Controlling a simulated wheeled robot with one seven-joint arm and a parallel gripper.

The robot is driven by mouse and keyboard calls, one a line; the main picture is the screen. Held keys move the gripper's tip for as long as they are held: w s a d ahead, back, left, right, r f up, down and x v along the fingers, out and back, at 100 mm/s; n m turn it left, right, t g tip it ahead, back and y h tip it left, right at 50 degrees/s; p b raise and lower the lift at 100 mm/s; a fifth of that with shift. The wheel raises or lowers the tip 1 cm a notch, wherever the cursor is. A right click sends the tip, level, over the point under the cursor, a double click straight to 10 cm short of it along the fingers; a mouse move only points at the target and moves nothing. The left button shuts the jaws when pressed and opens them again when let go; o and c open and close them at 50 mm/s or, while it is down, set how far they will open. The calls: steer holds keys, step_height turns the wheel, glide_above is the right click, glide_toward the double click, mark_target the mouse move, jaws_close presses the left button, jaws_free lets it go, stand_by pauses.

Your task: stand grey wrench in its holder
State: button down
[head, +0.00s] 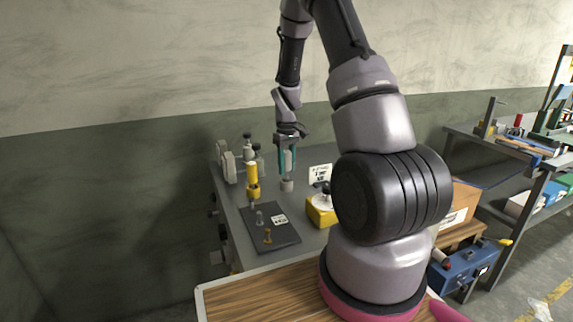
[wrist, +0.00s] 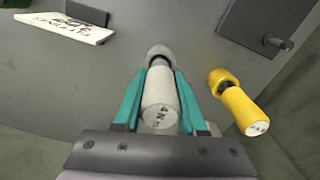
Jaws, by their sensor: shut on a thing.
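The grey wrench (wrist: 160,107) has a pale grey handle marked "4 N m". My gripper (head: 288,160) is shut on this handle, with teal fingers on both sides of it. In the head view the wrench is upright over the grey bench. A rounded grey piece (head: 287,185) sits directly below the fingers, and it also shows in the wrist view (wrist: 159,51) at the wrench's far end. I cannot tell whether this piece is the holder or the wrench's own lower end, nor whether the wrench is seated.
A yellow tool (head: 252,175) stands left of my gripper. A dark plate (head: 284,238) with a small peg and an orange piece lies in front. A white label card (head: 320,173) and a yellow block (head: 319,212) are to the right. Grey-white items (head: 228,167) stand at left.

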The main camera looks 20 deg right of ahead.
mark_target(286, 151)
steer(key=shift+f, duration=1.05)
steer(key=shift+c, duration=1.9)
jaws_free()
steer(key=shift+r, duration=0.1)
step_height(286, 151, up, 9)
steer(key=shift+r, duration=0.85)
